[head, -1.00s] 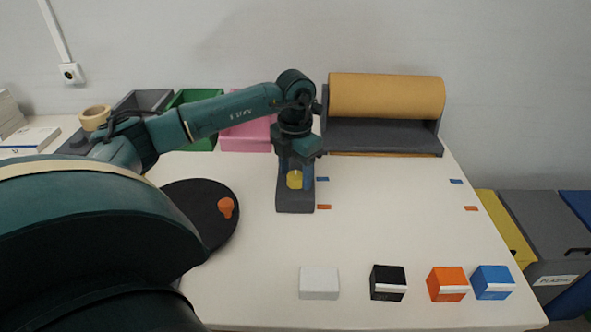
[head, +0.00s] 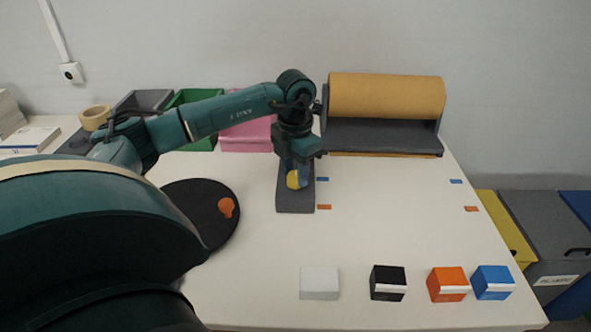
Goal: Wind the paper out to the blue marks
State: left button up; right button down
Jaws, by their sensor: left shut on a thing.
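The brown paper roll (head: 386,96) sits in a dark grey holder (head: 385,135) at the back of the table. A thin strip of paper (head: 385,154) shows along the holder's front edge. One blue mark (head: 323,179) lies just right of my left gripper, the other blue mark (head: 456,181) near the table's right edge. Both are on bare table in front of the paper. My left gripper (head: 298,176) points down, shut on a yellow knob (head: 292,180) above a grey base (head: 295,201). The fingers partly hide the knob. My right gripper is not in view.
Orange marks (head: 324,207) (head: 471,209) lie nearer than the blue ones. A black disc with an orange knob (head: 226,207) is at left. White, black, orange and blue boxes (head: 492,283) stand along the front. The table centre is clear.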

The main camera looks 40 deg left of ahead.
aim_at(296, 175)
pick_arm(q)
jog(key=m, duration=1.1)
jog(key=shift+m+b, duration=0.35)
jog(key=shift+m, duration=0.05)
jog(key=m, duration=0.5)
jog(key=m+b, duration=0.1)
jog(key=m, duration=0.5)
jog(key=shift+m, duration=0.4)
jog(key=o, duration=1)
jog(key=shift+r, duration=0.15)
notch_tip(296, 175, up, 13)
jog(key=p, duration=0.1)
